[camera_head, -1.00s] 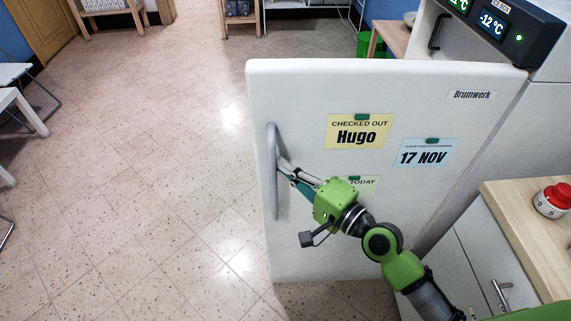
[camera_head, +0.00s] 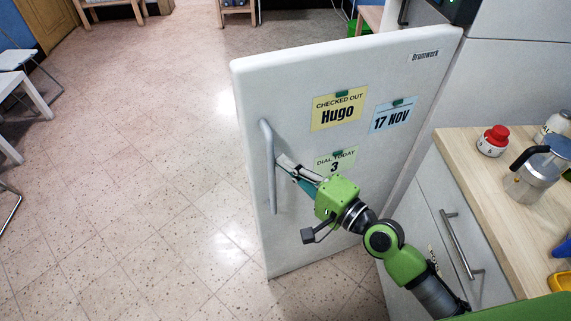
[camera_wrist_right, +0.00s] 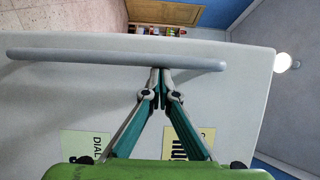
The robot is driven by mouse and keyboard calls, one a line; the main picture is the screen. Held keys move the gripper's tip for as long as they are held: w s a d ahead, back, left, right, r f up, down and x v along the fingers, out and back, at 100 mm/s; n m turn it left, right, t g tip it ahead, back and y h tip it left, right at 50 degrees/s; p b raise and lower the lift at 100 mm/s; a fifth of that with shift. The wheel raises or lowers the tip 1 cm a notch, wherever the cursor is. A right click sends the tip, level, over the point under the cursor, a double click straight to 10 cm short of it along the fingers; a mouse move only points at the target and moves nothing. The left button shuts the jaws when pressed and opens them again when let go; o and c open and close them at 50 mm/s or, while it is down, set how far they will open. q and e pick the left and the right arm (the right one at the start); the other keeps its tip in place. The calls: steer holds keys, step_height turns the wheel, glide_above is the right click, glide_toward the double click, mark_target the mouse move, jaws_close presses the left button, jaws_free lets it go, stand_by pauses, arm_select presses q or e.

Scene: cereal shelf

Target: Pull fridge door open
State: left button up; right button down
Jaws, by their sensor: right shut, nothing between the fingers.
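The fridge door (camera_head: 330,220) is white and stands swung out from the fridge body, its front facing me. Its long grey handle (camera_head: 269,165) runs upright near the door's left edge. It also shows in the right wrist view as a bar (camera_wrist_right: 90,56) across the picture. My right gripper (camera_head: 280,160) is at the handle with its fingers together. In the right wrist view its fingertips (camera_wrist_right: 160,70) meet at the bar, with nothing seen between them; whether they touch it I cannot tell. My left gripper is not in view.
Notes reading Hugo (camera_head: 338,110), 17 NOV (camera_head: 393,116) and DIAL TODAY 3 (camera_head: 335,161) are on the door. A wooden counter (camera_head: 480,175) at right holds a red-topped timer (camera_head: 493,141) and a moka pot (camera_head: 541,165).

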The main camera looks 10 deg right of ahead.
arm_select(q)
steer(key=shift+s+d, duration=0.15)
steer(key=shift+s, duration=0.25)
arm_select(e)
steer(key=shift+s+d, duration=0.2)
steer(key=shift+s, duration=0.2)
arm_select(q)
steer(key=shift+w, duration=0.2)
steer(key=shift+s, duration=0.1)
arm_select(e)
step_height(320, 180, up, 10)
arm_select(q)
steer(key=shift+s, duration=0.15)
arm_select(e)
steer(key=shift+f, duration=0.1)
